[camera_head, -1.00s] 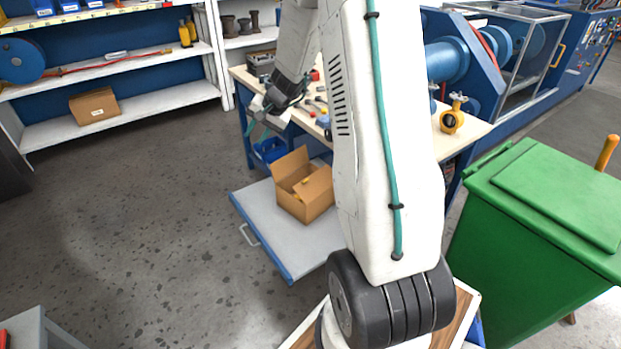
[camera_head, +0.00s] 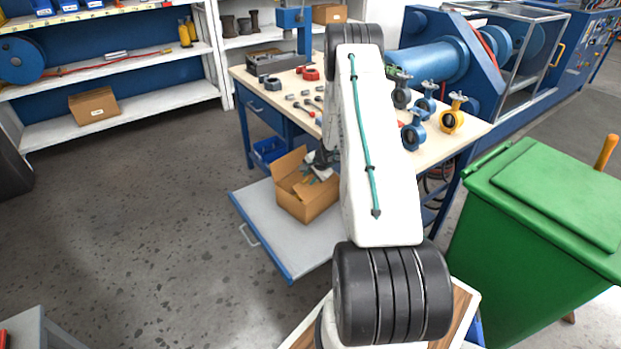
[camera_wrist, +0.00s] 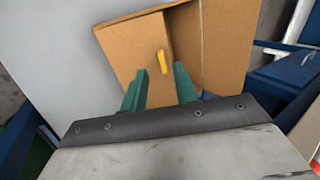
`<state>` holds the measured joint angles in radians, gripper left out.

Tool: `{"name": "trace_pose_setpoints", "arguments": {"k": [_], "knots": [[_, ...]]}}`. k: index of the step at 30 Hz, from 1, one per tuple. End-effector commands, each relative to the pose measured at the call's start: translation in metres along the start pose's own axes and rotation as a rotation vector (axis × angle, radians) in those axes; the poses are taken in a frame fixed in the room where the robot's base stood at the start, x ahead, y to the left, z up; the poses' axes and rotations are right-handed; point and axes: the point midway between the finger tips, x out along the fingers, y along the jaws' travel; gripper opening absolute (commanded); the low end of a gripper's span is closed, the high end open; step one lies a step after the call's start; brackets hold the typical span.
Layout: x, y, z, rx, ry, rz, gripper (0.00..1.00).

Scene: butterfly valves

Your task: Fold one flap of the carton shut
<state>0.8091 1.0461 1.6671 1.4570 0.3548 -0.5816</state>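The open carton (camera_head: 307,205) stands on the pulled-out grey shelf under the workbench. One flap (camera_head: 290,163) stands up at its back left in the head view. My gripper (camera_head: 320,172) is at the carton's opening, largely hidden by my arm. In the wrist view, my gripper's two green fingers (camera_wrist: 160,87) are apart with nothing visibly held between them. They point at the carton (camera_wrist: 228,40) and overlap a brown cardboard panel (camera_wrist: 125,42). A small yellow item (camera_wrist: 162,62) shows just beyond the fingertips. I cannot tell whether the fingers touch the cardboard.
The workbench (camera_head: 465,133) above holds several valves, including a yellow one (camera_head: 451,120), plus loose parts. The grey shelf (camera_head: 270,228) has free room in front of the carton. A green bin (camera_head: 540,240) stands at the right.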

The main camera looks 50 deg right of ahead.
Motion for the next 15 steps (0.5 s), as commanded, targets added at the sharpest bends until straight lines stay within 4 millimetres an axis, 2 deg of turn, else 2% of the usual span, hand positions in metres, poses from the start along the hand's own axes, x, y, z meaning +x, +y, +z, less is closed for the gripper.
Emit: {"name": "trace_pose_setpoints", "arguments": {"k": [3, 6, 14, 15], "knots": [[0.015, 0.0, 0.001, -0.001, -0.001, 0.0, 0.29], [0.021, -0.001, 0.001, -0.001, 0.0, 0.0, 0.29], [0.023, -0.001, 0.0, -0.001, 0.0, 0.0, 0.29], [0.023, -0.001, 0.0, -0.001, 0.0, 0.0, 0.26]]}}
